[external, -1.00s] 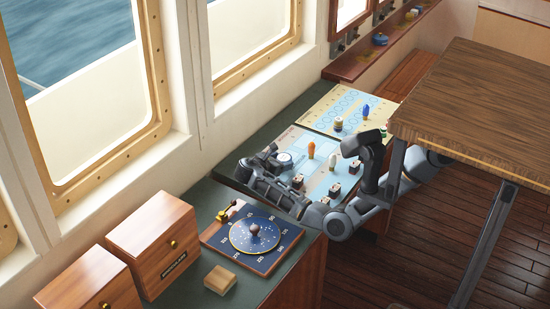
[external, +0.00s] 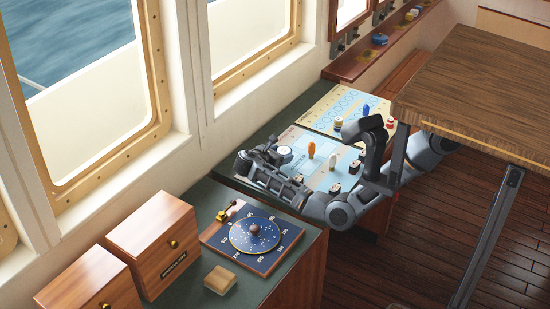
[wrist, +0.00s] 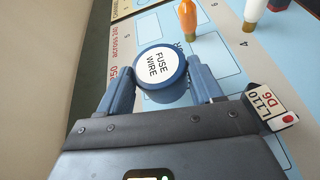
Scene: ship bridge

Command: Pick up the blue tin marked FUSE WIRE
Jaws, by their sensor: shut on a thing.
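The blue tin marked FUSE WIRE (wrist: 160,68) shows in the wrist view, with a round white lid and dark lettering. My gripper (wrist: 161,82) is shut on it, one finger on each side of the tin. In the external view my gripper (external: 264,158) is over the near left part of the light blue board. There the tin (external: 284,151) is small and partly hidden by the gripper. I cannot tell how far its bottom is above the board.
An orange piece (external: 311,150) and a white piece (external: 332,161) stand close by on the board (external: 303,142). A block marked L110 D6 (wrist: 271,112) is right of my gripper. A compass-like dial (external: 255,234) and wooden boxes (external: 152,240) are nearer. A wooden table (external: 475,100) stands at right.

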